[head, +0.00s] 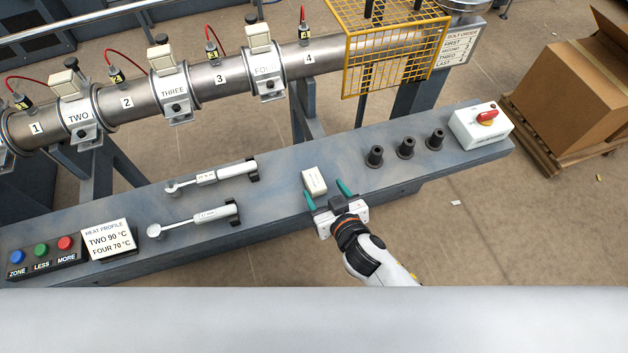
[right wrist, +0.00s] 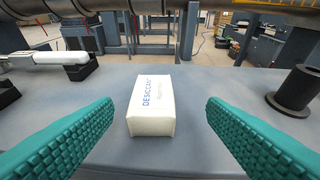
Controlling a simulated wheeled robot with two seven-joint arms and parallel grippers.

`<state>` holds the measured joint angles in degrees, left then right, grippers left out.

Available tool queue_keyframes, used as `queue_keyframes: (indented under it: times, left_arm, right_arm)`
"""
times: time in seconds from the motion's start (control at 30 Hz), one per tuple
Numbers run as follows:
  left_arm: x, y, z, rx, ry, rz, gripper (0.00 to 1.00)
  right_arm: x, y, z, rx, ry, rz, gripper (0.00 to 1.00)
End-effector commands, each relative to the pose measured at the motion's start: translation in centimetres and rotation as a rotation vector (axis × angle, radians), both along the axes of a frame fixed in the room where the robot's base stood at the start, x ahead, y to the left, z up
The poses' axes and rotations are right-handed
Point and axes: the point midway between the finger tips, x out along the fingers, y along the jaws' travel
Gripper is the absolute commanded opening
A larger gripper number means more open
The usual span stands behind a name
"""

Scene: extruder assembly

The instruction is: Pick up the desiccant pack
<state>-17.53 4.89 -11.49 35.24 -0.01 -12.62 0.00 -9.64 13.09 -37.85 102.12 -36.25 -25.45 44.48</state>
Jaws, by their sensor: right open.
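The desiccant pack (head: 314,181) is a small white box lying on the grey bench, right in front of my right gripper. In the right wrist view the desiccant pack (right wrist: 151,107) shows its printed "DESICCANT" label and sits between the two fingers. My right gripper (head: 327,190) has teal ribbed fingers spread wide, one on each side of the pack, with a gap on both sides. In the right wrist view the right gripper (right wrist: 160,130) is open and empty, and the fingers do not touch the pack. My left gripper is not in view.
Two torque wrenches (head: 212,176) (head: 195,218) lie in holders left of the pack. Several black sockets (head: 406,148) and a red rotary switch box (head: 481,125) stand to the right. A heat profile sign (head: 108,240) and button box (head: 42,254) are at far left. The barrel (head: 205,78) runs behind.

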Motion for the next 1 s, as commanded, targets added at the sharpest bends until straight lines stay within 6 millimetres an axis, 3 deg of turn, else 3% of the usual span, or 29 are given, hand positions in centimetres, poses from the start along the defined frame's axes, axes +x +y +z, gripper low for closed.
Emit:
queue_keyframes:
  times: [0.43, 0.73, 1.0]
  left_arm:
    - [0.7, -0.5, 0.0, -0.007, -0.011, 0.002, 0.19]
    - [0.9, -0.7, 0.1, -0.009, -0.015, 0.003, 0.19]
    - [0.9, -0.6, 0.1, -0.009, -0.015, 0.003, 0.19]
  right_arm:
    - [4.3, 2.6, -1.5, -0.001, 0.0, 0.001, 0.66]
    - [4.7, 2.7, -1.7, 0.001, 0.001, 0.001, 0.66]
    - [4.7, 2.7, -1.7, 0.0, 0.001, 0.001, 0.24]
